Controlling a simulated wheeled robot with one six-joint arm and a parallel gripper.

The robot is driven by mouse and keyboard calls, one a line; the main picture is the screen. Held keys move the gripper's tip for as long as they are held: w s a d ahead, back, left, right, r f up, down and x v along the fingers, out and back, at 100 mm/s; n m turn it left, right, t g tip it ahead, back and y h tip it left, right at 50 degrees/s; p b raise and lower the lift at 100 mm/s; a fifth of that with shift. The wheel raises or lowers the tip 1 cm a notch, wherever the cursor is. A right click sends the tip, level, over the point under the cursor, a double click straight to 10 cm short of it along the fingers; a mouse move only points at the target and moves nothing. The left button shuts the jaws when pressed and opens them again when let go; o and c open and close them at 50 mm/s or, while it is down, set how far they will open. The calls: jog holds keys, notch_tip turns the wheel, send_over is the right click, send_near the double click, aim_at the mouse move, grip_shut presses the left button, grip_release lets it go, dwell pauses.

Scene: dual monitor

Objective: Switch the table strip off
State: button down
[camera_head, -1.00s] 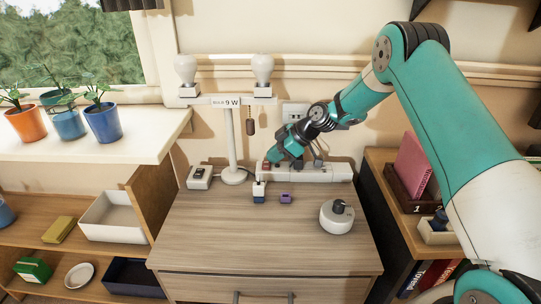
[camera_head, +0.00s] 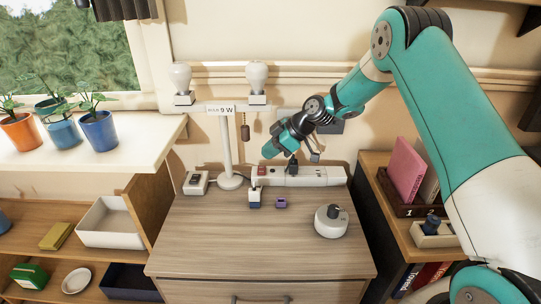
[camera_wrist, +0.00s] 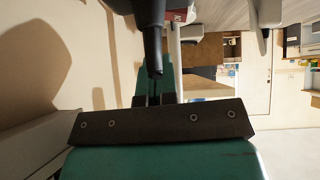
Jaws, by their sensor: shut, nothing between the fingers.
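The white table strip (camera_head: 318,177) lies along the back of the wooden cabinet top. A red switch (camera_head: 261,171) is at its left end, and a black plug (camera_head: 292,166) stands in it beside the switch. I cannot tell the switch's position. My gripper (camera_head: 270,152) is shut and empty, pointing down and left. In the head view its tip appears just above the red switch, with a visible gap from the strip.
A lamp stand (camera_head: 226,150) with two bulbs and a pull cord rises left of the strip. A white rocker-switch box (camera_head: 196,184) is beside its base. A round white dial (camera_head: 331,221) and two small blocks stand in front. The cabinet top's front is clear.

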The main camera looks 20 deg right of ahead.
jog(key=w+v, duration=0.1)
jog(key=v, duration=0.9)
jog(key=shift+d+r, duration=0.25)
jog(key=shift+r, duration=0.05)
jog(key=shift+a, duration=0.1)
jog(key=s+a+r+m+g+h, duration=0.1)
jog(key=s+a+r+m, duration=0.1)
jog(key=s+a+r, duration=0.4)
jog(key=s+a+r+m+g+h, duration=0.1)
jog(key=s+a+r, duration=0.2)
jog(key=s+a, duration=0.5)
jog(key=s+m+g+h, duration=0.2)
jog(key=s+m, duration=0.2)
jog(key=s, duration=1.9)
notch_tip(320, 180, up, 15)
jog(key=p, duration=1.4)
jog(key=shift+w+a, duration=0.15)
jog(key=shift+a, duration=0.25)
jog(key=shift+f, duration=0.15)
